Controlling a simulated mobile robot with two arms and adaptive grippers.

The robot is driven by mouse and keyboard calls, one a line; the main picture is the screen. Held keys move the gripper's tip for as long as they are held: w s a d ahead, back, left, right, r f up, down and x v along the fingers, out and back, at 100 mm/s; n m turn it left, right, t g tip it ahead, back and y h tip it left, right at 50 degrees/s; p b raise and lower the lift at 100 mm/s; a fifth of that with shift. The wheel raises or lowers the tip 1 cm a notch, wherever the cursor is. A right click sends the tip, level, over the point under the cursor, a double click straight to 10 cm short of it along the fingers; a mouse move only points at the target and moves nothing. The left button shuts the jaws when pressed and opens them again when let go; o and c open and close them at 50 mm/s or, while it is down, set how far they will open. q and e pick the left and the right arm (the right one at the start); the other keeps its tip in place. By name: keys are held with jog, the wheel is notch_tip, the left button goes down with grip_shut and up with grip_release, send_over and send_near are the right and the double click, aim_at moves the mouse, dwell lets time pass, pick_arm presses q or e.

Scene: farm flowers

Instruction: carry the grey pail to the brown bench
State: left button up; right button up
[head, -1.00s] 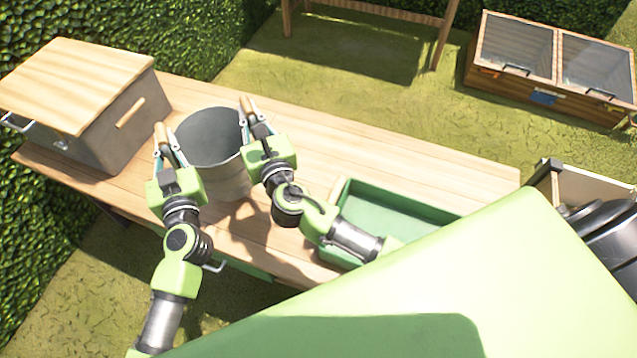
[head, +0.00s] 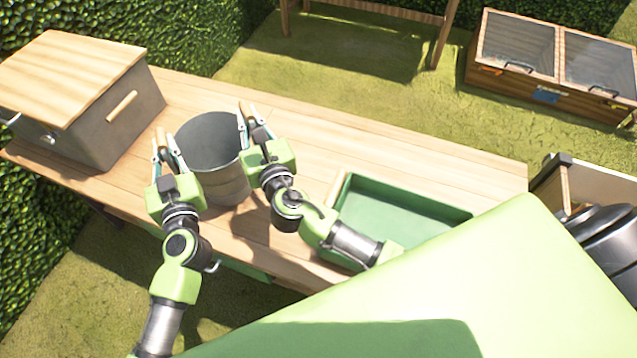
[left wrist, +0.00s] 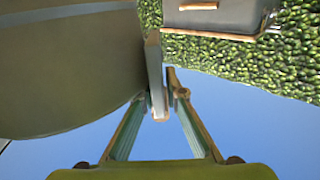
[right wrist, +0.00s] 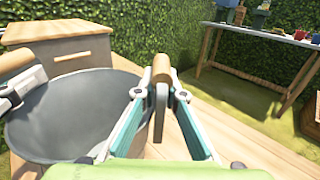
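The grey pail (head: 222,180) is upright over the near brown wooden bench (head: 300,145), between my two grippers. I cannot tell whether its base touches the boards. My left gripper (head: 163,150) is shut on a wood-tipped handle at the pail's left side. In the left wrist view the pail wall (left wrist: 70,70) fills the upper left and the handle (left wrist: 156,75) is between the fingers. My right gripper (head: 247,118) is shut on the handle at the right side. The right wrist view shows that handle (right wrist: 162,80) and the pail's open mouth (right wrist: 75,115).
A grey box with a wooden lid (head: 95,120) stands left of the pail. A green tray (head: 400,215) lies to its right. A second wooden table (right wrist: 275,50) with pots stands behind on grass. A glass-lidded cold frame (head: 550,75) is at the far right.

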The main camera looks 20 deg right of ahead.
pick_arm(q)
jog(key=shift+o, duration=1)
pick_arm(e)
jog(key=shift+o, duration=1)
jog(key=shift+r, duration=0.15)
pick_arm(q)
jog(key=shift+r, duration=0.15)
jog(key=shift+s, duration=0.15)
jog(key=shift+s, duration=0.4)
pick_arm(e)
jog(key=shift+s, duration=0.35)
pick_arm(q)
jog(key=s, duration=1.1)
pick_arm(e)
jog(key=s, duration=1.1)
jog(key=shift+s, duration=0.25)
